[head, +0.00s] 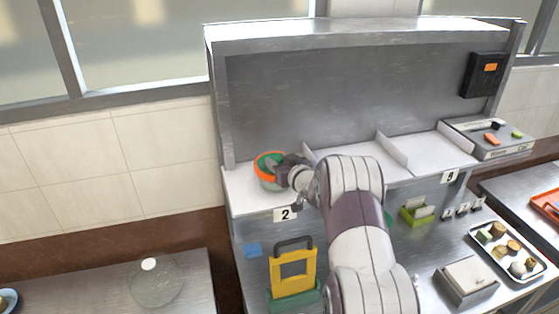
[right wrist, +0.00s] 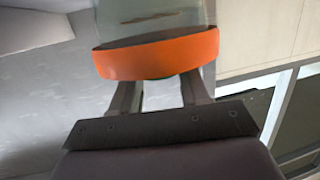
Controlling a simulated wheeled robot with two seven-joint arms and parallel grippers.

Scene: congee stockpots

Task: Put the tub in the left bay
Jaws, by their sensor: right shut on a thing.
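The tub (head: 265,176) is a small round container with an orange band around its rim. It is at the left bay (head: 238,190) of the raised shelf, above the label "2". My right gripper (head: 284,170) is shut on it from the right side. In the right wrist view the tub's orange band (right wrist: 160,54) and clear wall sit between and beyond the two fingers (right wrist: 160,92). I cannot tell whether the tub's base touches the shelf. My left gripper is not in view.
White dividers (head: 392,150) split the shelf, and the steel back wall stands behind it. A yellow frame (head: 293,270), a green card holder (head: 417,214), a grey box (head: 467,281) and a tray of small items (head: 483,260) are on the lower counter. A scale-like device (head: 488,145) stands at right.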

